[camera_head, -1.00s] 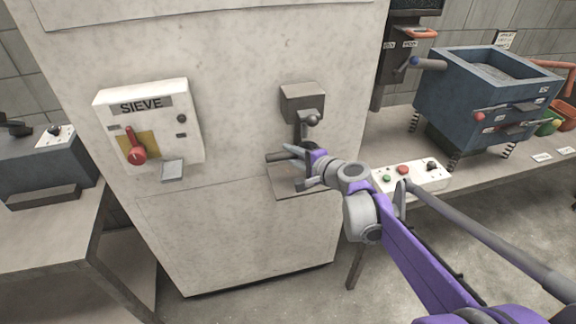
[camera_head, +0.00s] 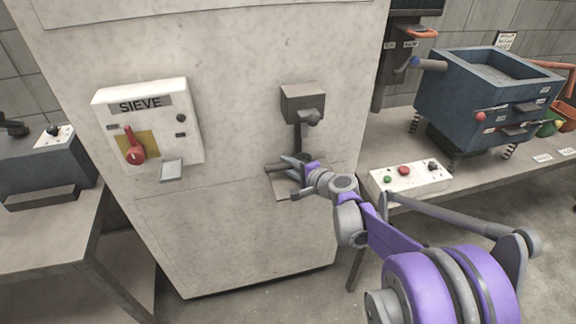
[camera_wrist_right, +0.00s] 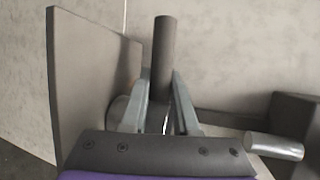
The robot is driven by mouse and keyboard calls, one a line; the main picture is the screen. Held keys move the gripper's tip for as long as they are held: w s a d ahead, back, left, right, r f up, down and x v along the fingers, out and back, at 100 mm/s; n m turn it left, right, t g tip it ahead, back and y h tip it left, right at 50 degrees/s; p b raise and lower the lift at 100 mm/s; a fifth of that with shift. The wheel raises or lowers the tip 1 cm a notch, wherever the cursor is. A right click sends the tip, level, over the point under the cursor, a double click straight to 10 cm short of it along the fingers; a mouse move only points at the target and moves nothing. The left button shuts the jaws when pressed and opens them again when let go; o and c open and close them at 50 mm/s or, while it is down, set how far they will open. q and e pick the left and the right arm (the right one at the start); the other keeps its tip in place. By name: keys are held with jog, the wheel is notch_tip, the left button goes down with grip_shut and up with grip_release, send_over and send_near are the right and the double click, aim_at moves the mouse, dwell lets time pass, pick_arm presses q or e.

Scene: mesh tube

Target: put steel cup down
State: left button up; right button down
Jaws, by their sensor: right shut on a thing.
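Whether the cup touches the ledge I cannot tell. My left gripper is out of view.
A dark box with a lever (camera_head: 303,103) juts out just above my right gripper. A SIEVE switch panel (camera_head: 150,125) is on the machine's left side. A white button box (camera_head: 410,176) and a blue shaker unit (camera_head: 480,90) stand on the right bench.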

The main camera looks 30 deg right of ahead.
jog(key=c, duration=1.1)
grip_release()
jog(key=shift+f, duration=0.15)
jog(key=o, duration=0.4)
